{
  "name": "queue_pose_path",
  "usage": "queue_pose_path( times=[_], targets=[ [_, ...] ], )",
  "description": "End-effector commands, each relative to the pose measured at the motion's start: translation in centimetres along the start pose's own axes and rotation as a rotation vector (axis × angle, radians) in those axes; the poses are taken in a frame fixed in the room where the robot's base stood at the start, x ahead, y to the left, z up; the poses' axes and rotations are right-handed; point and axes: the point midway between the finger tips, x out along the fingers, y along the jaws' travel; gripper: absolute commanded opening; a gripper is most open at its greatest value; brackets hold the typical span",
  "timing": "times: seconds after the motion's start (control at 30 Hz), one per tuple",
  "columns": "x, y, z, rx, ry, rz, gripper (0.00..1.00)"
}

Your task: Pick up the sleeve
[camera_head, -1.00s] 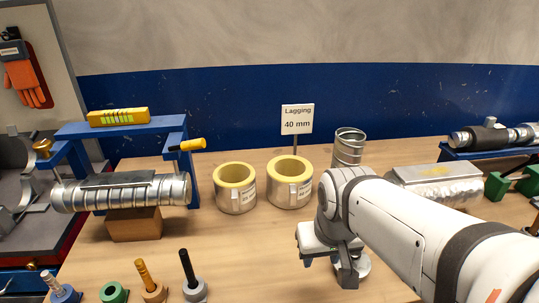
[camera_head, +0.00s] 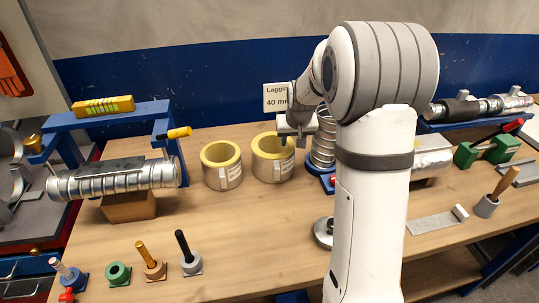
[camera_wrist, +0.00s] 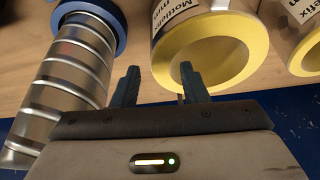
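A ribbed metal sleeve (camera_head: 322,143) stands upright on a blue base (camera_head: 326,180), partly hidden behind my arm. In the wrist view the sleeve (camera_wrist: 65,90) lies left of my fingers, with its blue base at the top. My gripper (camera_head: 292,142) is raised just left of the sleeve and in front of the lagging sign. In the wrist view my gripper (camera_wrist: 158,86) has its fingers apart, with nothing between them. A yellow-lined lagging ring (camera_wrist: 207,48) shows beyond the fingers.
Two lagging rings, a left one (camera_head: 222,165) and a right one (camera_head: 272,158), stand left of the sleeve. A duct on a blue frame (camera_head: 115,180) is farther left. Several small tools stand at the front left. The bench (camera_head: 265,225) is clear at front centre.

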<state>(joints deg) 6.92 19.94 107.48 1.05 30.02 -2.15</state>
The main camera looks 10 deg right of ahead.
Motion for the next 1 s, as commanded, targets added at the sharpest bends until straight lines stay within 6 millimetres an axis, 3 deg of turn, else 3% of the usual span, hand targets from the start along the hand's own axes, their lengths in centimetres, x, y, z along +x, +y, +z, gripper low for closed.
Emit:
queue_pose_path(
  times=[0.5, 0.83, 1.0],
  targets=[
    [5.9, -0.2, -0.3, 0.001, -0.003, 0.000, 0.40],
    [6.5, -0.1, -0.3, 0.001, -0.001, 0.000, 0.39],
    [6.5, -0.1, -0.3, 0.001, -0.001, 0.001, 0.25]
  ],
)
